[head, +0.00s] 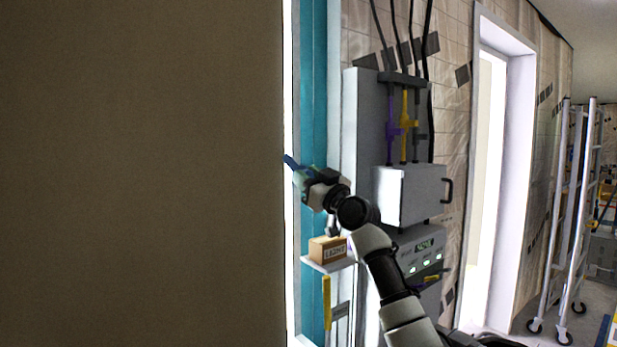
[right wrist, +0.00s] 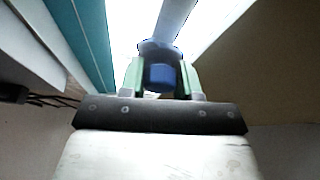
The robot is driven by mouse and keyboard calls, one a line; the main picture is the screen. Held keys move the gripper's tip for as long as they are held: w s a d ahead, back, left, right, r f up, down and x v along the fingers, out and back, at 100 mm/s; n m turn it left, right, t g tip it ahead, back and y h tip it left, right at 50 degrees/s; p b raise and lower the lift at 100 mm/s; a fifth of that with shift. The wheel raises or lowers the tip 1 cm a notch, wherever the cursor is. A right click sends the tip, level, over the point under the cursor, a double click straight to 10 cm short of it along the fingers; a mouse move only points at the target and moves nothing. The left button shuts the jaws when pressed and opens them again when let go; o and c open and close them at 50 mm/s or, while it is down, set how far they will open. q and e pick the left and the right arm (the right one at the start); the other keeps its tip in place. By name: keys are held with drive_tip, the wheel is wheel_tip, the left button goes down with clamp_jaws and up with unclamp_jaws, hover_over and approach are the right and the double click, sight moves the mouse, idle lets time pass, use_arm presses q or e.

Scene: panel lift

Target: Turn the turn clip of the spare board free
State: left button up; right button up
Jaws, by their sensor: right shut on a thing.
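The blue turn clip (head: 290,161) shows at the edge of a large brown board (head: 140,175), which fills the left of the head view. My right gripper (head: 300,173) is at the clip, beside the board's right edge. In the right wrist view its green fingers (right wrist: 162,80) are shut on the clip's blue knob (right wrist: 160,74), one on each side. A pale blue-grey bar runs up from the knob against bright light. The brown board (right wrist: 235,65) is at the right there. My left gripper is not in view.
A teal strip (head: 313,100) runs upright beside the board. Below my right gripper, a small labelled box (head: 327,250) sits on a shelf (head: 329,266). A grey cabinet (head: 410,195) with cables is to the right, then a doorway and a wheeled ladder (head: 574,210).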

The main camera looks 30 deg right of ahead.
drive_tip(key=m+h+p, duration=0.2)
drive_tip(key=m, duration=0.2)
drive_tip(key=r+m+h+p, duration=0.1)
drive_tip(key=m+h+p, duration=0.1)
drive_tip(key=m, duration=0.2)
drive_tip(key=shift+s+r+m+h, duration=0.1)
drive_tip(key=shift+m+h, duration=0.2)
drive_tip(key=shift+h, duration=0.1)
drive_tip(key=m+h+p, duration=0.1)
drive_tip(key=m+p, duration=0.1)
drive_tip(key=m, duration=0.1)
drive_tip(key=m+g+h+p, duration=0.1)
drive_tip(key=m+h+p, duration=0.1)
drive_tip(key=m+p, duration=0.1)
drive_tip(key=shift+m, duration=0.7)
drive_tip(key=m+g+h+p, duration=0.1)
drive_tip(key=m, duration=0.1)
drive_tip(key=shift+m+p, duration=0.3)
drive_tip(key=shift+p, duration=0.1)
drive_tip(key=shift+m+g+h+p, duration=0.3)
drive_tip(key=shift+m+g, duration=0.2)
drive_tip(key=shift+m, duration=0.6)
drive_tip(key=o, duration=0.9)
drive_tip(key=shift+w+f, duration=0.2)
drive_tip(key=shift+f, duration=0.2)
drive_tip(key=shift+o, duration=0.2)
drive_tip(key=shift+s+f, duration=0.1)
